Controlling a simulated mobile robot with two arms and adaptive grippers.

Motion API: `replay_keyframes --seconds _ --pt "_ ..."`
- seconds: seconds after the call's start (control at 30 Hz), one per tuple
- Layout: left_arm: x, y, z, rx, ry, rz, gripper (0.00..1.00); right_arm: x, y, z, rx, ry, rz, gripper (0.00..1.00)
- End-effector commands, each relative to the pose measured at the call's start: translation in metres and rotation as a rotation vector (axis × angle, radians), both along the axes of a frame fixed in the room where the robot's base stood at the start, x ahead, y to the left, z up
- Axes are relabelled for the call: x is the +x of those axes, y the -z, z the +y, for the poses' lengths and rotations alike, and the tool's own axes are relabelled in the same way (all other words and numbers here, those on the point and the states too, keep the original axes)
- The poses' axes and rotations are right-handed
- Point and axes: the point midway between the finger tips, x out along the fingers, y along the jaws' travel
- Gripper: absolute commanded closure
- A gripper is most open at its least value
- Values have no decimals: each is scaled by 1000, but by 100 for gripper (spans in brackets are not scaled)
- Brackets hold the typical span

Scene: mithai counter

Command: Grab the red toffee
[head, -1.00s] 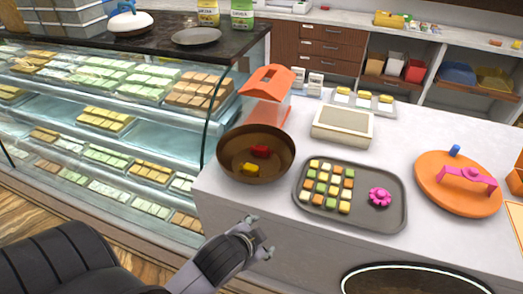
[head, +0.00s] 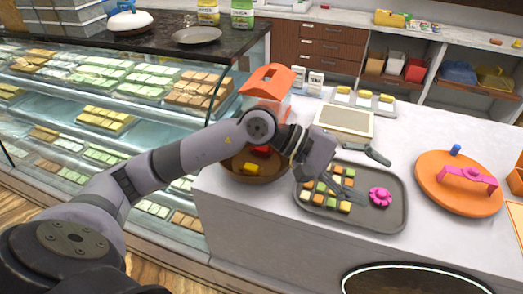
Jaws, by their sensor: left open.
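The red toffee (head: 261,151) lies in the brown bowl (head: 241,177) on the white counter. It is partly hidden behind my left arm's wrist. A yellow toffee (head: 251,168) lies beside it in the bowl. My left gripper (head: 370,181) is open and empty. Its arm passes over the bowl, and its fingers are spread over the grey tray, to the right of the red toffee. My right gripper is not in view.
The grey tray (head: 393,212) holds several small coloured sweets and a pink flower-shaped piece (head: 380,196). An orange round board with a pink handle (head: 450,197) sits at right. An orange-topped dispenser (head: 266,82) and a beige box (head: 344,119) stand behind. A glass display case is at left.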

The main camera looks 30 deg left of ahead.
Motion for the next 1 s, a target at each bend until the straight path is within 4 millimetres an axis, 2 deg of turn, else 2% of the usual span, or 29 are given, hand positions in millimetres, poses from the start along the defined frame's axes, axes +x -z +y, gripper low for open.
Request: replay_keyframes --seconds 0.03,0.07,0.1,0.17,0.2,0.3,0.4,0.5,0.6,1.0 --pt "14 15 29 206 21 -102 40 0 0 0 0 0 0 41" --pt "20 24 48 329 39 -153 40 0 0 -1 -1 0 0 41" --pt "29 34 77 490 61 -208 40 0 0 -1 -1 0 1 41" --pt "41 42 123 714 90 -264 40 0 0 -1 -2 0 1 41" --pt "47 43 153 848 106 -283 40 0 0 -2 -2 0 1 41" --pt "54 36 221 1114 137 -289 40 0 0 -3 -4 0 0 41" --pt "53 26 267 1286 158 -266 40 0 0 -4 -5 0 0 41" --pt "51 20 292 1373 172 -240 40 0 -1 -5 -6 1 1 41" --pt "52 25 301 1401 179 -227 40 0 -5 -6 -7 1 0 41" --pt "82 102 309 1397 180 -226 40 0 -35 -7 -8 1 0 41"
